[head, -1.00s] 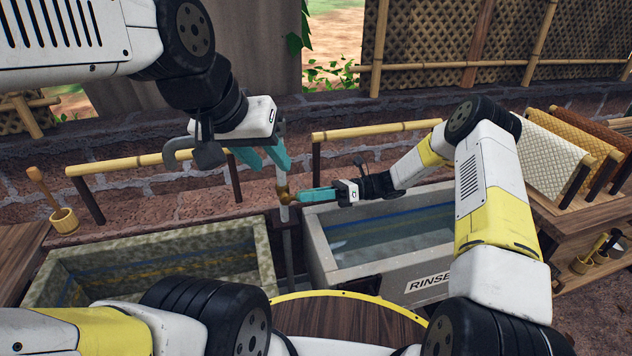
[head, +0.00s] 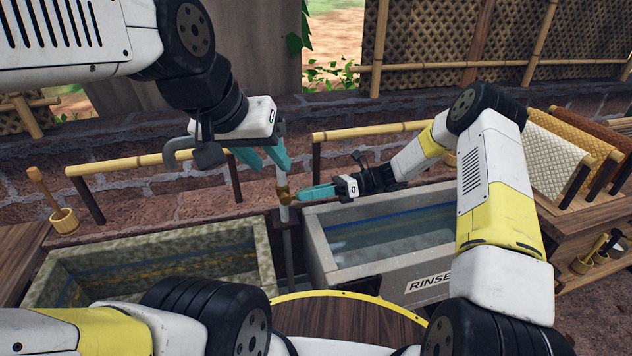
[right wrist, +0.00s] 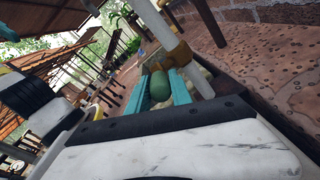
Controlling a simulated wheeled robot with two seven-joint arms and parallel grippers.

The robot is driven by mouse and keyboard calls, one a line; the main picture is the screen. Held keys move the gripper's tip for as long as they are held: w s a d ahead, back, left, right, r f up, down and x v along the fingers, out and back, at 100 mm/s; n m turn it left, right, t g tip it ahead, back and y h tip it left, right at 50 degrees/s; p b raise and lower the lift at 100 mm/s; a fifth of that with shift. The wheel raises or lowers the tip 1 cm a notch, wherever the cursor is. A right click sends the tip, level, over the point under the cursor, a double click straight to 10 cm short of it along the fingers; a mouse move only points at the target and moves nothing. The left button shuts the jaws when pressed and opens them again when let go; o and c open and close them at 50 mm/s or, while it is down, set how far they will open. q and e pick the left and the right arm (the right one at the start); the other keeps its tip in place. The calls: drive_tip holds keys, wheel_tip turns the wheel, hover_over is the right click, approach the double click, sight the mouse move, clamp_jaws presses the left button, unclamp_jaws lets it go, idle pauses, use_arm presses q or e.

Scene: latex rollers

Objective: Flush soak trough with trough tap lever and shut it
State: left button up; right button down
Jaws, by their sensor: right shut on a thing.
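A mossy stone trough (head: 150,257) stands at left in the head view, with no label in sight. Right of it, a pale upright pipe (head: 284,160) carries a brass fitting (head: 282,194). My right gripper (head: 303,193) is at this fitting, its fingers pointing left. In the right wrist view, a green rounded lever end (right wrist: 160,86) sits between the teal fingers, beside the brass joint (right wrist: 178,53) on the pipe. The gripper is shut on this lever. My left gripper (head: 265,163) is higher, near the pipe, its fingers spread apart and empty.
A grey trough marked RINSE (head: 430,283) with water stands at right. Bamboo rails (head: 130,163) run along the brick wall behind. A rack with draped sheets (head: 545,145) is at far right.

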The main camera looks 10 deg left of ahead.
sight(289, 195)
drive_tip(key=shift+a+r+t+h, duration=0.15)
drive_tip(key=shift+r+t+h, duration=0.35)
drive_tip(key=shift+r+h, duration=0.5)
drive_tip(key=h, duration=0.1)
drive_tip(key=r+h, duration=0.1)
drive_tip(key=shift+s+a+t+h, duration=0.15)
drive_tip(key=shift+a+t+h, duration=0.2)
drive_tip(key=shift+t+h, duration=0.05)
drive_tip(key=shift+s+a+r+t+h, duration=0.15)
drive_tip(key=shift+a+r+t+h, duration=0.25)
drive_tip(key=shift+h, duration=0.65)
drive_tip(key=shift+s+a+r+t+h, duration=0.15)
drive_tip(key=shift+a+r+t+h, duration=0.2)
drive_tip(key=shift+h, duration=0.7)
drive_tip(key=shift+r, duration=0.1)
drive_tip(key=c, duration=1.1)
unclamp_jaws()
drive_tip(key=shift+c, duration=0.2)
drive_tip(key=v, duration=0.7)
drive_tip(key=shift+d+r, duration=0.2)
drive_tip(key=shift+r, duration=0.15)
